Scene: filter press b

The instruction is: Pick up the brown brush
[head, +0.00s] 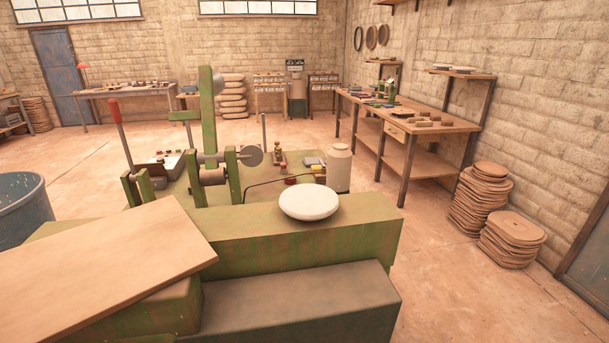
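I cannot make out the brown brush for certain. Several small brown blocks (428,122) lie on the right workbench (440,133), too small to tell whether one is a brush. A small brownish upright item (278,157) stands on the green machine (322,235), also too small to identify. Neither of my grippers is in view.
A white rounded disc (309,203) and a pale lidded canister (339,168) sit on the machine. A wooden board (95,270) covers its near left. A blue tub (22,205) stands left. Stacks of round brown pads (480,200) stand right. Floor between machine and workbench is clear.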

